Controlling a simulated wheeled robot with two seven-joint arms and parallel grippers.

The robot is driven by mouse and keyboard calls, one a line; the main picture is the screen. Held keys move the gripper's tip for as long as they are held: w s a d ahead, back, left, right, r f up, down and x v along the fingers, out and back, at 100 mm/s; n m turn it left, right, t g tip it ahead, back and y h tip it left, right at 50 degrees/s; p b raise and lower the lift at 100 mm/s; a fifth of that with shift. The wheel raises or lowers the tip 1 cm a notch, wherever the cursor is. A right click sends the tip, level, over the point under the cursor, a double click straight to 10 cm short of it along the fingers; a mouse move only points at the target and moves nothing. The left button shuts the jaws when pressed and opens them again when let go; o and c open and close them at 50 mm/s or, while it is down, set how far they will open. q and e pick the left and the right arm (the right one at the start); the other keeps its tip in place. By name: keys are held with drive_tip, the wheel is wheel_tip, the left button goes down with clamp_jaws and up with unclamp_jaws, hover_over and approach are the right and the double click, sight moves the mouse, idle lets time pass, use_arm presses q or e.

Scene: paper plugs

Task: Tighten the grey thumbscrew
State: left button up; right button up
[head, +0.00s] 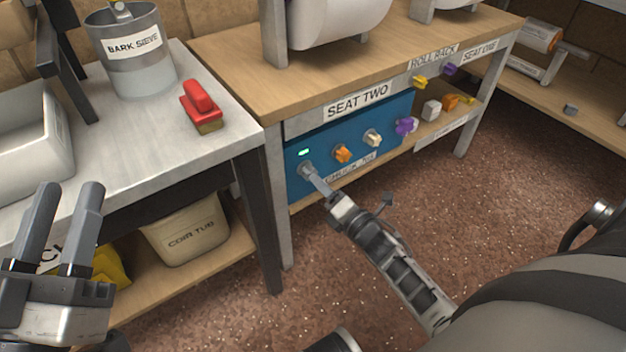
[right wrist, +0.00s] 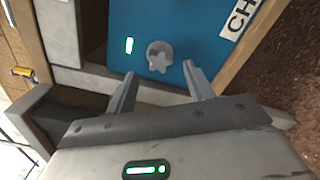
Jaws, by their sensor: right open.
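The grey thumbscrew (head: 305,167) is at the left end of the blue panel (head: 297,190) under the SEAT TWO label. In the right wrist view the grey thumbscrew (right wrist: 159,56) shows as a lobed knob on the blue panel, beside a lit green light (right wrist: 129,45). My right gripper (head: 316,181) is close in front of it. Its fingers (right wrist: 160,72) are open and empty, one to each side of the knob in the picture; I cannot tell the exact gap in depth. My left gripper (head: 66,215) is open and empty at the far left, away from the panel.
Orange (head: 342,153), cream (head: 373,138) and purple (head: 406,126) knobs sit along the same panel. A red-handled brush (head: 202,104) and the BARK SIEVE bucket (head: 137,70) stand on the left table. A COIR TUB (head: 188,236) is below it. The floor before the panel is clear.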

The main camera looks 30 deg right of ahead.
sight(309, 173)
drive_tip(key=shift+w, duration=0.15)
drive_tip(key=shift+w+a+b, duration=0.2)
drive_tip(key=shift+w+b, duration=0.65)
drive_tip(key=shift+w, duration=1.05)
drive_tip(key=shift+c, duration=0.3)
drive_tip(key=c, duration=0.9)
drive_tip(key=shift+c, duration=0.9)
drive_tip(key=shift+r+m+p, duration=0.15)
drive_tip(key=shift+m+p, duration=0.25)
drive_tip(key=shift+m, duration=0.6)
clamp_jaws()
unclamp_jaws()
drive_tip(key=shift+m, duration=0.8)
